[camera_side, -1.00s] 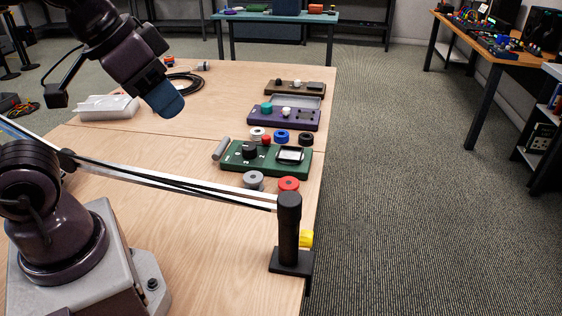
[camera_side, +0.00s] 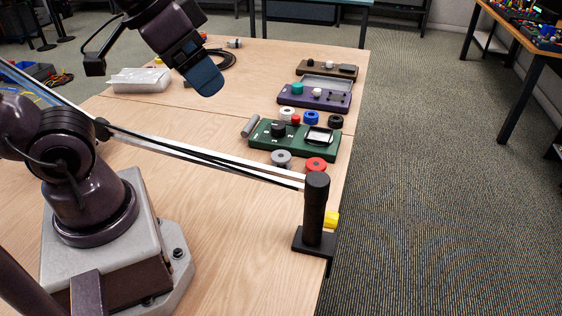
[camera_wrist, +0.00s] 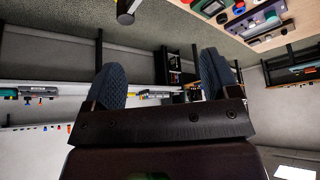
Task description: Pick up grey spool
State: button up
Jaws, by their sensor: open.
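The grey spool (camera_side: 281,158) lies on the wooden table in the side view, just in front of the green board (camera_side: 262,139) and left of a red spool (camera_side: 316,165). Part of it is close behind the pale rail in the picture. My gripper (camera_side: 208,82) is raised above the table, up and left of the spool, and well apart from it. In the wrist view my gripper (camera_wrist: 162,78) shows two blue fingers spread wide with nothing between them. I cannot make out the grey spool there.
A rail runs to a black post (camera_side: 314,210) at the table's front right. White, blue and black spools lie behind the green board. A purple board (camera_side: 318,101), a brown board (camera_side: 340,74) and a white tray (camera_side: 140,80) stand farther back. The middle of the table is clear.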

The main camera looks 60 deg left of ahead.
jog(key=n+g+y, duration=0.4)
jog(key=n, duration=0.9)
send_over(281, 156)
jog(key=s+d, duration=0.2)
jog(key=d, duration=0.3)
notch_tip(281, 156, down, 23)
jog(key=x, duration=0.8)
jog(key=a+x, duration=0.1)
jog(key=x, duration=0.4)
jog(key=shift+w+r, duration=0.2)
jog(key=shift+r, duration=0.05)
jog(key=c, duration=1)
notch_tip(281, 156, up, 10)
jog(key=shift+r, duration=0.1)
jog(key=shift+a, duration=0.15)
